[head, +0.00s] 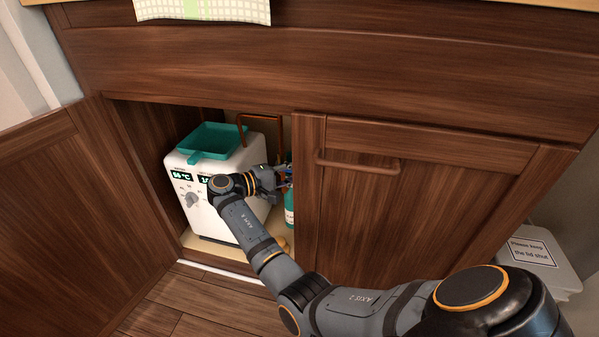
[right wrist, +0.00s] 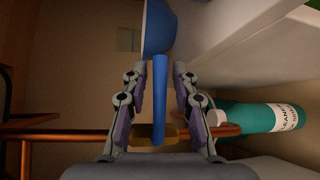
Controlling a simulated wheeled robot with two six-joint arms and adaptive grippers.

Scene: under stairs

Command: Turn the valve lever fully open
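The valve lever is a straight blue bar (right wrist: 160,100) in the right wrist view. It rises from a brass valve body (right wrist: 150,133) on a copper pipe (right wrist: 70,134). My right gripper (right wrist: 160,76) is open, with one finger on each side of the lever and a narrow gap to each. In the head view my right gripper (head: 276,179) reaches into the open cabinet beside the white boiler (head: 238,161); the gripper and wrist hide most of the valve there. My left gripper is not in view.
A teal cleaner bottle (right wrist: 264,117) stands close to the right finger. A blue rounded object (right wrist: 158,27) lies beyond the fingertips. A teal tray (head: 210,140) sits on the boiler. The right cabinet door (head: 390,215) is shut; the left door (head: 70,200) is open.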

